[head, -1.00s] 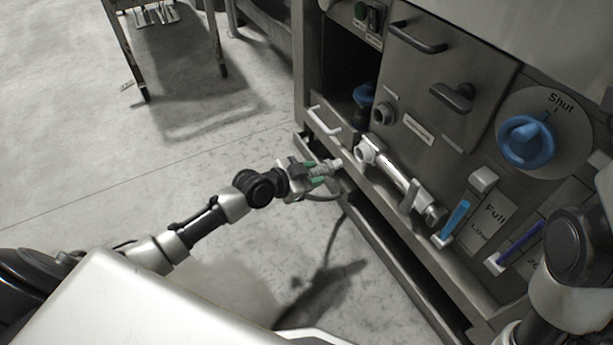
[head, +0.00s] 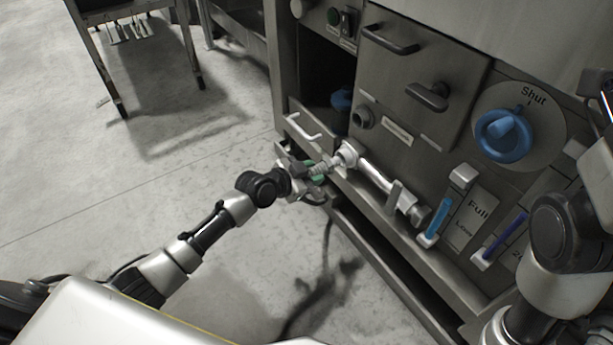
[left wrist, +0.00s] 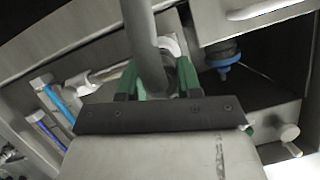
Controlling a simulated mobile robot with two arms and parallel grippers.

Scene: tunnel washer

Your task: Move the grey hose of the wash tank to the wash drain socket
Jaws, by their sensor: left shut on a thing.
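My left gripper (head: 312,174), with green finger pads, is shut on the end of the grey hose (head: 326,232). The hose's ribbed end fitting (head: 322,169) points at the open mouth of a pale pipe (head: 346,150) on the machine front. The two meet or nearly meet; I cannot tell whether the fitting is inside. In the left wrist view the hose (left wrist: 146,45) runs between the green fingers, with a white ring behind it. A grey round stub (head: 362,117) is just above the pipe mouth. Its label is too small to read. My right gripper's fingers do not show.
A blue-capped part (head: 341,100) sits in the dark recess. Open floor lies left, with a metal table (head: 128,50) behind.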

